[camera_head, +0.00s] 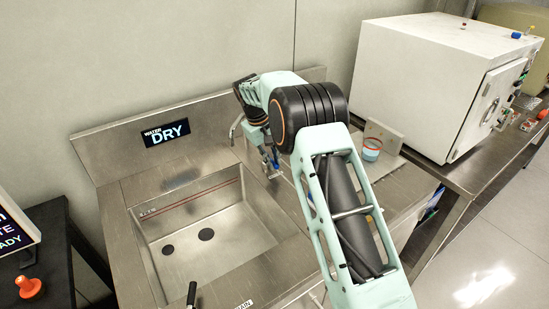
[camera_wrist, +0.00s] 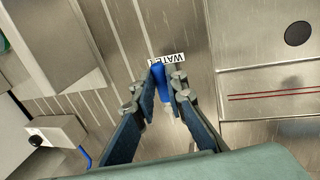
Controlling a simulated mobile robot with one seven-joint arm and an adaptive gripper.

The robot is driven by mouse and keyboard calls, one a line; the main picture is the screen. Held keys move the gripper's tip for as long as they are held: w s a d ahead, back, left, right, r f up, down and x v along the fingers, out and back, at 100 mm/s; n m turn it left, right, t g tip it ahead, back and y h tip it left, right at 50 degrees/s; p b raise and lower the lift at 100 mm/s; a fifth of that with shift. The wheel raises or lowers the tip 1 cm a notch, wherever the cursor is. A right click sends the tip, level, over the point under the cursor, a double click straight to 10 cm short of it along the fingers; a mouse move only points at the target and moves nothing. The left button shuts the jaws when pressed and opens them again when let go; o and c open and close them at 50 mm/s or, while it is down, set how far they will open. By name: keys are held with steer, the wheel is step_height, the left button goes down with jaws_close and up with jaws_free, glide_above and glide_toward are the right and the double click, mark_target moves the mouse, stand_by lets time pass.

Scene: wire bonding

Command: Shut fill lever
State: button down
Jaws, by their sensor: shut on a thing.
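The fill lever has a blue grip (camera_wrist: 159,80) and stands beside a white label reading WATER (camera_wrist: 171,59) on the steel deck by the sink. My gripper (camera_wrist: 163,92) is shut on this blue grip, with one finger on each side of it. In the head view my gripper (camera_head: 271,165) is at the sink's back right corner, and my arm hides part of the deck around it. A dark display (camera_head: 166,133) on the backsplash reads WATER DRY.
The steel sink basin (camera_head: 205,240) looks empty, with two dark round spots on its floor. A black-handled lever (camera_head: 191,293) stands at its front by a DRAIN label.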

steer(key=c, duration=2)
jaws_free()
steer(key=shift+o, duration=0.2)
steer(key=v, duration=1.2)
